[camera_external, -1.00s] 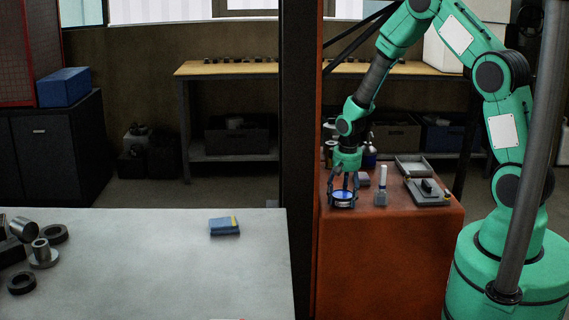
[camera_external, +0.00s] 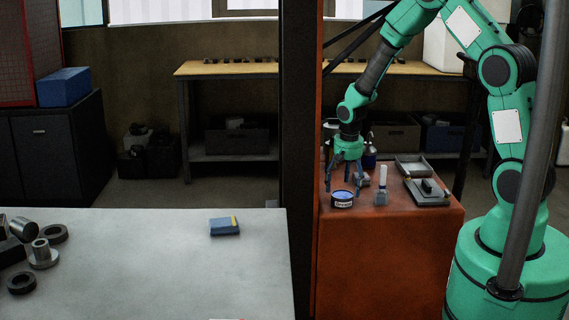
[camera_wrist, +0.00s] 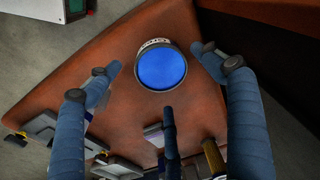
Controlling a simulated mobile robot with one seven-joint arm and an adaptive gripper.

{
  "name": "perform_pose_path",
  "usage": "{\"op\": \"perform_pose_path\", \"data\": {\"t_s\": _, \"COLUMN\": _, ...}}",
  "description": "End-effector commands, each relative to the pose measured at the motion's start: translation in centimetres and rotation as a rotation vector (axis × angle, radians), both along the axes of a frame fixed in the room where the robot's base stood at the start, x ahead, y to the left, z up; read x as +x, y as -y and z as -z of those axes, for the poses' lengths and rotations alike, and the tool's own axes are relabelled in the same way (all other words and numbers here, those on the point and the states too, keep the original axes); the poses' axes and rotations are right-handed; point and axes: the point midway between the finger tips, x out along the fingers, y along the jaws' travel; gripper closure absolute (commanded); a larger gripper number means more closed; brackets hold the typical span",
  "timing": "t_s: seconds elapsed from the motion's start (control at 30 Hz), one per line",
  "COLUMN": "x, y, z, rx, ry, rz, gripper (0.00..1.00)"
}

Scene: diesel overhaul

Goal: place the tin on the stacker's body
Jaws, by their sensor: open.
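The tin (camera_external: 342,201) is a short round can with a blue lid and a pale label band. It stands upright on the orange-red top of what appears to be the stacker's body (camera_external: 385,245), near its left edge. In the wrist view the tin (camera_wrist: 160,68) sits apart from the fingers, its blue lid facing the camera. My gripper (camera_external: 344,187) is open and empty just above the tin. Its fingers spread around the tin in the wrist view (camera_wrist: 157,82).
A grey bottle with a white top (camera_external: 381,190) stands close right of the tin. A grey device (camera_external: 427,191) and a shallow tray (camera_external: 412,166) lie farther right. A dark post (camera_external: 298,150) rises at the left. The front of the orange-red top is clear.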

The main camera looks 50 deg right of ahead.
Motion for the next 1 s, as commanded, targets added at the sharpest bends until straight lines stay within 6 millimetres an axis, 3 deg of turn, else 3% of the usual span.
{"op": "perform_pose_path", "data": {"t_s": 0.2, "x": -0.3, "y": -0.2, "z": -4.0, "rx": -0.001, "ry": 0.003, "rz": 0.0, "gripper": 0.19}}
{"op": "perform_pose_path", "data": {"t_s": 0.4, "x": -0.6, "y": -0.4, "z": -6.4, "rx": 0.0, "ry": 0.002, "rz": 0.0, "gripper": 0.19}}
{"op": "perform_pose_path", "data": {"t_s": 0.6, "x": -0.8, "y": -0.5, "z": -7.4, "rx": 0.001, "ry": -0.001, "rz": 0.0, "gripper": 0.19}}
{"op": "perform_pose_path", "data": {"t_s": 1.0, "x": -0.8, "y": -0.5, "z": -7.5, "rx": 0.0, "ry": 0.0, "rz": 0.0, "gripper": 0.19}}
